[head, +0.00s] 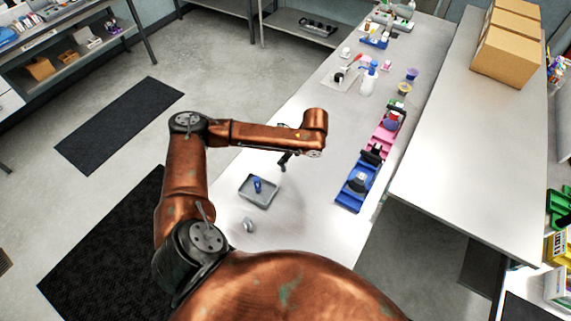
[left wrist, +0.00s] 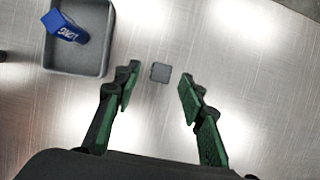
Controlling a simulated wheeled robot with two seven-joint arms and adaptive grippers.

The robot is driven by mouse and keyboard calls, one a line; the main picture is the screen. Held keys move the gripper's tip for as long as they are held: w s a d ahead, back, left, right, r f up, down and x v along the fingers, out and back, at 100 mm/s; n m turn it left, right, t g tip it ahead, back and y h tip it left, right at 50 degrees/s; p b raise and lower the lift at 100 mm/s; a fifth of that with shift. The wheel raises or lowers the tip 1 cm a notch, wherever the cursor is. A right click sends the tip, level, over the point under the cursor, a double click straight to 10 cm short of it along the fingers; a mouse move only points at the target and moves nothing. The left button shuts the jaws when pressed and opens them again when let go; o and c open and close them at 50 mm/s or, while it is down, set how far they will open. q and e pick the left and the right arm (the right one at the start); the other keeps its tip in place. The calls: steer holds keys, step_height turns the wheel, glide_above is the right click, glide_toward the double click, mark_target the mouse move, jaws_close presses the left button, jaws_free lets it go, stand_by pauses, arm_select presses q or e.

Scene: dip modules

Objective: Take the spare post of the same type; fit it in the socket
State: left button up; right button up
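My left gripper (head: 285,162) is over the table, right of and beyond the grey tray (head: 243,197). In the left wrist view the gripper (left wrist: 160,74) is open, with green-lined fingers apart. A small grey square piece (left wrist: 160,72) shows between the fingertips; its height below them is hard to tell. The tray (left wrist: 77,72) holds a blue post (head: 257,184), lying tilted; in the left wrist view this post (left wrist: 64,26) reads "LONG". A blue module (head: 347,197) and a pink module (head: 379,148) stand at the table's right side. I cannot make out a socket. My right gripper is not in view.
A small grey object (head: 249,226) sits on the table in front of the tray. A white bottle (head: 369,80), small cups (head: 411,74) and other items stand farther back. The table between the tray and the blue module is mostly clear.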

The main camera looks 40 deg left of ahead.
arm_select(q)
steer(key=x, duration=0.5)
steer(key=shift+d+f, duration=0.25)
jaws_close()
